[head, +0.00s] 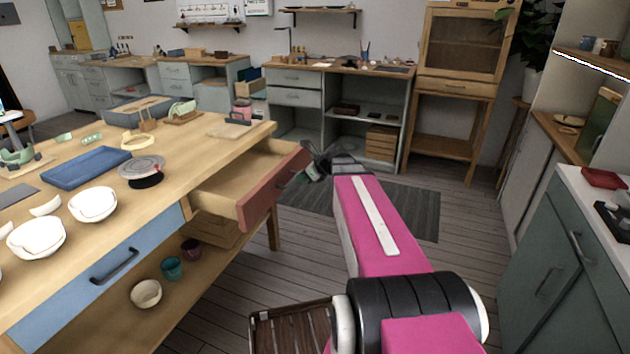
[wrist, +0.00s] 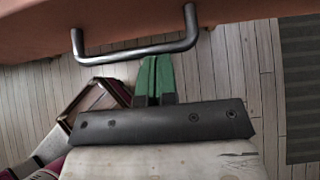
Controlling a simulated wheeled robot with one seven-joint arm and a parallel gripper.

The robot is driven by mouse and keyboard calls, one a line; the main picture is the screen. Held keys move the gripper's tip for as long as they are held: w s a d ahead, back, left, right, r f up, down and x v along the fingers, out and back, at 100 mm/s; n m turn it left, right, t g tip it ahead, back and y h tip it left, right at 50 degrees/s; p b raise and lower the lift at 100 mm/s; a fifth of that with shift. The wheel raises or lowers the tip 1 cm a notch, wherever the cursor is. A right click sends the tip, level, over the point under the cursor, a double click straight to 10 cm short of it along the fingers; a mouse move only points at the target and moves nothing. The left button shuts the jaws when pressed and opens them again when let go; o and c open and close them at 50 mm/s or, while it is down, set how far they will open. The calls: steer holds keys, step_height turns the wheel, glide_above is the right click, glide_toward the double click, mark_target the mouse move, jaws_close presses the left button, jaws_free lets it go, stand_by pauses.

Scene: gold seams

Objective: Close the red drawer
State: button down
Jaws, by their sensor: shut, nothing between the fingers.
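The red drawer (head: 272,188) stands pulled out from the end of the wooden workbench, its pale inside (head: 235,178) showing and empty. In the wrist view its red front (wrist: 230,14) crosses the top, with a grey metal bar handle (wrist: 140,51) on it. My gripper (wrist: 153,62) has its green fingers shut together and empty, with the tips at or just below the handle bar in the picture. I cannot tell whether they touch it. In the head view my gripper (head: 314,172) is small and partly hidden, just right of the drawer front.
The workbench (head: 190,150) carries bowls (head: 92,204), a blue tray (head: 87,168) and a turntable (head: 142,167). A closed blue drawer (head: 120,262) is nearer me. A dark rug (head: 420,215) lies on the floor. A slatted wooden piece (head: 290,328) stands low in front.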

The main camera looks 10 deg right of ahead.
glide_toward(253, 175)
steer(key=w+a, duration=0.1)
steer(key=a, duration=0.1)
steer(key=w+a+f, duration=0.1)
steer(key=w+a, duration=0.2)
steer(key=a, duration=0.1)
steer(key=shift+w+a+f, duration=0.3)
steer(key=shift+f, duration=0.05)
steer(key=shift+w, duration=0.1)
steer(key=shift+s+d+f, duration=0.1)
steer(key=shift+s+d, duration=0.1)
steer(key=shift+s, duration=0.1)
steer(key=s+d, duration=0.2)
steer(key=d, duration=0.1)
steer(key=shift+s+d, duration=0.3)
steer(key=shift+s, duration=0.1)
steer(key=v, duration=0.9)
steer(key=shift+f, duration=0.1)
steer(key=s+d+f+n+g+h, duration=0.3)
steer(key=s+d+f+n+h, duration=0.1)
steer(key=s+f+n, duration=0.6)
steer(key=s+d+f+n+g+h, duration=0.3)
steer(key=s+f+n, duration=0.7)
steer(key=s+n, duration=0.5)
steer(key=shift+s+d+h, duration=0.25)
steer(key=shift+d+h, duration=0.35)
steer(key=shift+d, duration=0.1)
